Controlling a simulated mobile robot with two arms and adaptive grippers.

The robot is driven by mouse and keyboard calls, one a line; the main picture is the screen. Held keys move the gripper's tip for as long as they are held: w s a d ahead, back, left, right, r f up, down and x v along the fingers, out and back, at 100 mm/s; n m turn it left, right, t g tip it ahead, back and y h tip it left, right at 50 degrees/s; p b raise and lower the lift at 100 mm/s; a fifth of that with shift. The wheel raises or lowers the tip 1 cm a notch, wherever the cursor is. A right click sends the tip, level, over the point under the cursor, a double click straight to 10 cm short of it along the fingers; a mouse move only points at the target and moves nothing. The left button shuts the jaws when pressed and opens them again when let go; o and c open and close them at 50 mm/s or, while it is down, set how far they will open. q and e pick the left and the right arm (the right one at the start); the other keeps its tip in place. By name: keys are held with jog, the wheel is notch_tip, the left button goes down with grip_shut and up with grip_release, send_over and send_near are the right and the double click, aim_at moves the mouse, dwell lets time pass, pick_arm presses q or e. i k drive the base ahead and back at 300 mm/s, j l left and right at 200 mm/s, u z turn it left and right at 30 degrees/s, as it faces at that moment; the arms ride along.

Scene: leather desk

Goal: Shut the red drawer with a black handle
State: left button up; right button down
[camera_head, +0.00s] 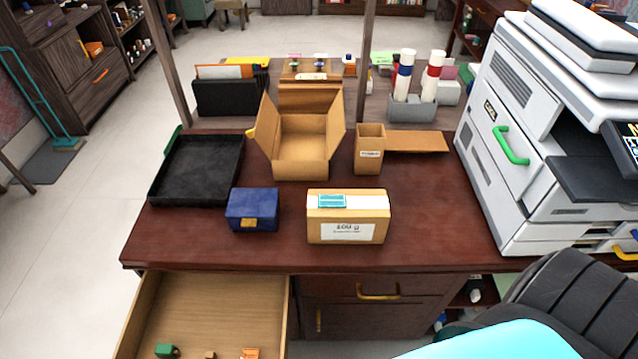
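An open drawer (215,300) sticks out from the left side of the dark red-brown desk (420,230), toward the bottom of the head view. Its inside is light wood. Its front face and handle are outside the frame, so I cannot see their colours. A small green item (166,351) and an orange item (250,353) lie in it near the bottom edge. A shut drawer front (385,287) with a brass-coloured handle (378,293) is to its right. I see no black handle. Neither of my grippers is in view.
The desktop holds a black tray (165,200), a blue box (252,212), a cardboard parcel (348,215), an open carton (300,150) and a large white printer (510,160). A black padded chair (570,300) and a cyan rounded surface (510,343) fill the lower right.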

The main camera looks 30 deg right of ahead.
aim_at(205, 316)
jog(key=k+l+u, duration=0.15)
jog(key=u, duration=0.3)
jog(key=k+l+u, duration=0.2)
jog(key=u, duration=0.3)
